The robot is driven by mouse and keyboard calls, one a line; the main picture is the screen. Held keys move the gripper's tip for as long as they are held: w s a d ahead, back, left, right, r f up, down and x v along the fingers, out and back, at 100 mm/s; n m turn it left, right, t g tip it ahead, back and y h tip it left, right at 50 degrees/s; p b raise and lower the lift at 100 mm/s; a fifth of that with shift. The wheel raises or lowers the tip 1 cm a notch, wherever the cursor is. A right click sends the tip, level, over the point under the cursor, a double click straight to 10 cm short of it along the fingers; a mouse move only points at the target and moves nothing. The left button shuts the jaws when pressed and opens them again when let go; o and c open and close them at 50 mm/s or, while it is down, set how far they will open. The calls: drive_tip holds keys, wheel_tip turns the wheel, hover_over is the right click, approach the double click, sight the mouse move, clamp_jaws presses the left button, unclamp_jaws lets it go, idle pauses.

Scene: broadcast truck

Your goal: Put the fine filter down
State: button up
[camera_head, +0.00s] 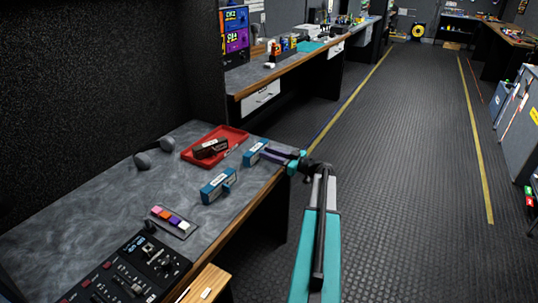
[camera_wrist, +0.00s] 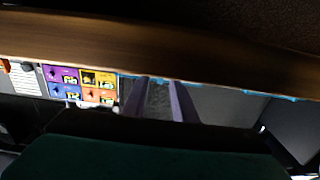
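My gripper (camera_head: 272,152) reaches in over the right edge of the near desk, its dark purple fingers pointing left. A blue box with a pale label (camera_head: 254,152) is at the fingertips, perhaps the fine filter; its label is unreadable. I cannot tell whether the fingers grip it or only touch it, nor whether it rests on the desk.
The grey desk (camera_head: 110,195) has a wooden front edge. A red tray (camera_head: 239,135) holds dark brown items. Grey headphones or similar (camera_head: 155,153), a strip of coloured blocks (camera_head: 172,221) and a black control panel (camera_head: 125,275) are also there. Bare desk lies left of the blue boxes.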

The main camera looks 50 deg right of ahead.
drive_tip(key=shift+r, duration=0.15)
drive_tip(key=v, duration=1.2)
drive_tip(key=shift+b, duration=0.35)
drive_tip(key=shift+s, duration=0.1)
